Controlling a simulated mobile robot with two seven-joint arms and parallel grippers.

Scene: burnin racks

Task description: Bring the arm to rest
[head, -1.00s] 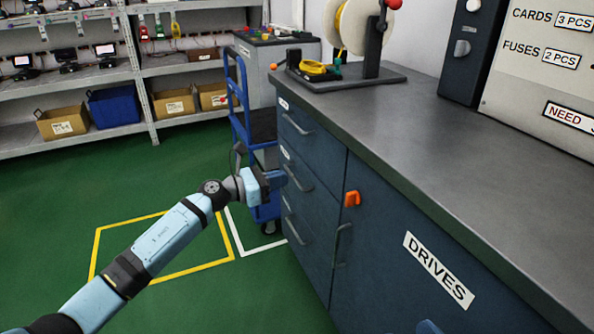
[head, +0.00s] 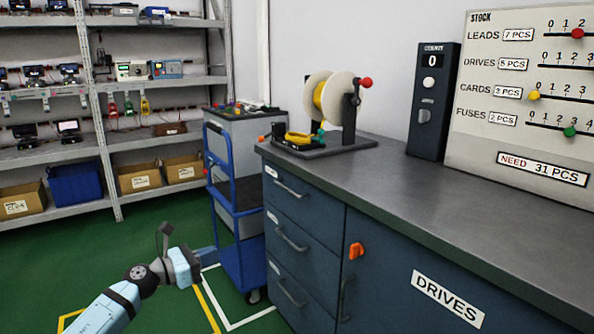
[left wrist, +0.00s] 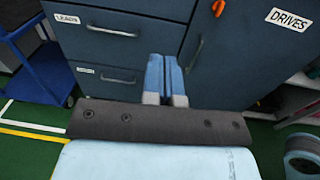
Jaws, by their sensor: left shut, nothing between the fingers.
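My left arm comes in from the lower left in the head view. Its gripper (head: 207,257) is in the air over the green floor, left of the blue cabinet's drawers (head: 290,235). In the left wrist view the gripper (left wrist: 164,75) has its two blue fingers pressed together with nothing between them. Beyond them are the cabinet front, a drawer labelled LEADS (left wrist: 112,32) and the DRIVES door (left wrist: 245,60). The fingers look apart from the cabinet, though the exact gap is hard to judge. My right gripper is not in view.
A blue cart (head: 240,255) stands left of the cabinet, close beyond the left gripper. An orange latch (head: 356,250) sticks out of the cabinet front. The worktop (head: 420,185) carries a spool stand (head: 335,105) and a counter box (head: 432,100). Shelves line the back left; the floor before them is clear.

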